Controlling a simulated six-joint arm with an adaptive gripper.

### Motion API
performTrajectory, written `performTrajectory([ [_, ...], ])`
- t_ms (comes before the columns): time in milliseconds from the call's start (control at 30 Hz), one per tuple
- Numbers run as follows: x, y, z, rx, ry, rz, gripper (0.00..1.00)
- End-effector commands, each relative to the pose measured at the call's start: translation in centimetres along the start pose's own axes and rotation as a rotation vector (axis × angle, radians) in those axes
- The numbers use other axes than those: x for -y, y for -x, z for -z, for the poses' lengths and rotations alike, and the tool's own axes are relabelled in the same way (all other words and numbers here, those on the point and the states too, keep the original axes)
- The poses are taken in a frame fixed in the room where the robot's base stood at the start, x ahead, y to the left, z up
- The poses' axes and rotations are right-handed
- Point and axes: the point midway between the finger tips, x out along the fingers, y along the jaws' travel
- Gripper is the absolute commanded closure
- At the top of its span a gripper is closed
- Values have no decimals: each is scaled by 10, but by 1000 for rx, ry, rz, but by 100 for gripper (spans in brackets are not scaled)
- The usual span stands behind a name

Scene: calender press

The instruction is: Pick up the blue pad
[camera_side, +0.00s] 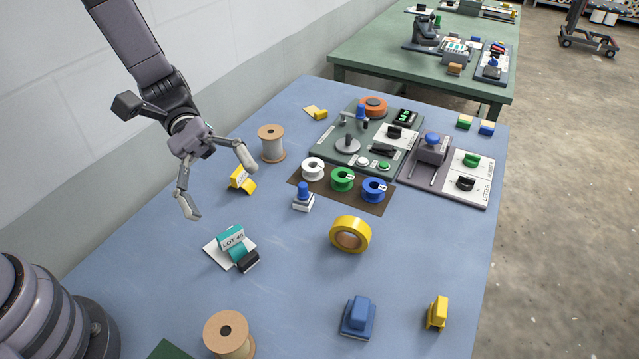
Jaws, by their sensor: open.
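The blue pad (358,316) sits on the blue-grey table near its front edge, right of the middle. It looks like a raised blue block on a flat, darker blue base. My gripper (219,182) hangs over the left part of the table with its two fingers spread wide. It is open and empty, and well apart from the blue pad, up and to the left of it in the picture. A small yellow piece (241,179) shows between and behind the fingers; I cannot tell how far below them it is.
A yellow tape roll (350,234) stands behind the blue pad, and a yellow block (438,313) stands to its right. A wooden spool (229,337) and a teal "LOT" piece (232,242) are to the left. Machine panels (365,140) fill the back. Table around the pad is clear.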

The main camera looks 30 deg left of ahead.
Motion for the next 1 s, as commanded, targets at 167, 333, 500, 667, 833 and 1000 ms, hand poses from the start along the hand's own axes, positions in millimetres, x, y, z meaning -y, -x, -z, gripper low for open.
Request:
performTrajectory([
  [167, -3, -29, 77, 112, 219, -255, 20],
  [333, 21, -52, 157, 117, 402, -495, 20],
  [500, 57, -63, 213, 60, 510, -655, 20],
  [667, 78, -67, 237, 19, 553, -723, 20],
  [833, 71, -81, 244, 9, 556, -733, 20],
  [1000, 47, -108, 250, 12, 553, -730, 20],
])
